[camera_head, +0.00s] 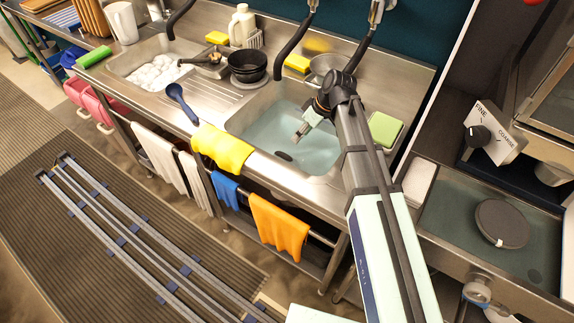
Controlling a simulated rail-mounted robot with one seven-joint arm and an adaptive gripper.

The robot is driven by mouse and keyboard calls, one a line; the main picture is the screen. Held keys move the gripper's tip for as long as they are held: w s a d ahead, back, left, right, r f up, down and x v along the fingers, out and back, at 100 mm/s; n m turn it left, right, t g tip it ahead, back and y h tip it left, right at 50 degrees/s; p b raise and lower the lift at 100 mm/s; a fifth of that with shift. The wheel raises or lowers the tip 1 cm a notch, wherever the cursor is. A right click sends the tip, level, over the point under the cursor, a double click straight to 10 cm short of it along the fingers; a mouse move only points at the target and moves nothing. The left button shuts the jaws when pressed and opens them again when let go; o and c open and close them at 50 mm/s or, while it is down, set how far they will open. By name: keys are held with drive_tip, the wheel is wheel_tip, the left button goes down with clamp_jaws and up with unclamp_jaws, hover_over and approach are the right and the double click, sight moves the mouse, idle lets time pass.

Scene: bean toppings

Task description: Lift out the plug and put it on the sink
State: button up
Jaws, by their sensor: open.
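The sink (240,118) on the right holds bluish water. A small dark round shape (284,156) lies at its bottom near the front wall. It looks like the plug, seated in the drain or lying over it; I cannot tell which. My gripper (299,137) hangs over the water, above and slightly right of this dark shape, apart from it. The gripper is open with nothing visible between its fingers. My arm hides the right part of the sink.
A yellow cloth (222,148) hangs over the sink's front edge. A green sponge (385,129) lies on the right rim. Black faucet hoses (290,50) hang behind the sink.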

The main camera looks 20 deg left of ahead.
sight(284, 154)
drive_tip(key=shift+s+p+x, duration=0.1)
drive_tip(key=shift+p+x, duration=1)
drive_tip(key=shift+x, duration=1.95)
drive_tip(key=shift+s+p+x, duration=0.15)
drive_tip(key=shift+p+x, duration=0.95)
drive_tip(key=shift+x, duration=1.95)
drive_tip(key=shift+a+f, duration=0.35)
drive_tip(key=shift+f, duration=0.3)
clamp_jaws()
